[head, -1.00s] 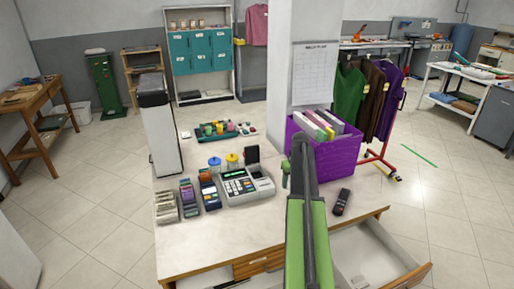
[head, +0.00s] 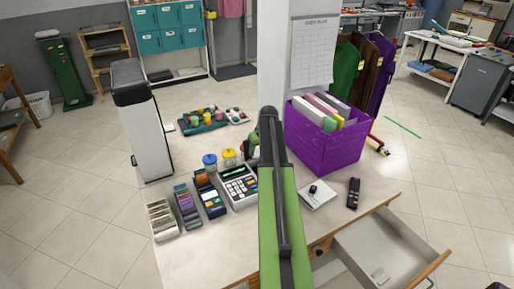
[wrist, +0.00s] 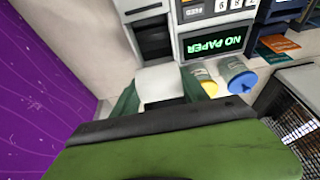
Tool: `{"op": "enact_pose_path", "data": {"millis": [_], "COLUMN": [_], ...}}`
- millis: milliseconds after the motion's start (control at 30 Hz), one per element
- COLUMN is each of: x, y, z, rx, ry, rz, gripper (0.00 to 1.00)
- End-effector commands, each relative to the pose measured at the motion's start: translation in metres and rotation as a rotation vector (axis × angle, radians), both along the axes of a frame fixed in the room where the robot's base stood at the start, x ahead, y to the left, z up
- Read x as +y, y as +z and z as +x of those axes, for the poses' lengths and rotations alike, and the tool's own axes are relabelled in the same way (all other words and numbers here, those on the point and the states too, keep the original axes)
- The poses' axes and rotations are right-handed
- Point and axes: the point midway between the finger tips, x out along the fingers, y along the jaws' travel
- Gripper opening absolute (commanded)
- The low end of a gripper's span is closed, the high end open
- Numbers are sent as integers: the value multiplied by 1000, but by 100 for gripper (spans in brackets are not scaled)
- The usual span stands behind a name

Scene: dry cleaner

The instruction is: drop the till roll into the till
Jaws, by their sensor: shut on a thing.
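The till (head: 238,187) stands on the counter, grey with a keypad. In the wrist view the till (wrist: 184,22) is close ahead, its screen (wrist: 215,41) reads NO PAPER, and a dark open paper bay (wrist: 152,38) lies beside the screen. My gripper (wrist: 163,92) is shut on the white till roll (wrist: 160,82), held between its green fingers just short of the bay in the picture. I cannot tell the height between roll and bay. In the head view my arm hides the roll and part of the till.
A purple crate of folders (head: 322,148) stands right of my arm. A white pad (head: 318,196) and a dark remote (head: 354,193) lie nearby. Card racks (head: 186,205), jars with blue (head: 210,161) and yellow lids crowd the till. A drawer (head: 385,252) hangs open in front.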

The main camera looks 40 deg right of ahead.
Motion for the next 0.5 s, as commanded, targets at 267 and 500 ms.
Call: {"op": "enact_pose_path", "data": {"millis": [267, 500], "x": [-6, -7], "y": [-21, -55], "z": [-5, -5], "rx": [0, 1], "ry": [-9, -10], "rz": [0, 0], "gripper": [10, 10]}}
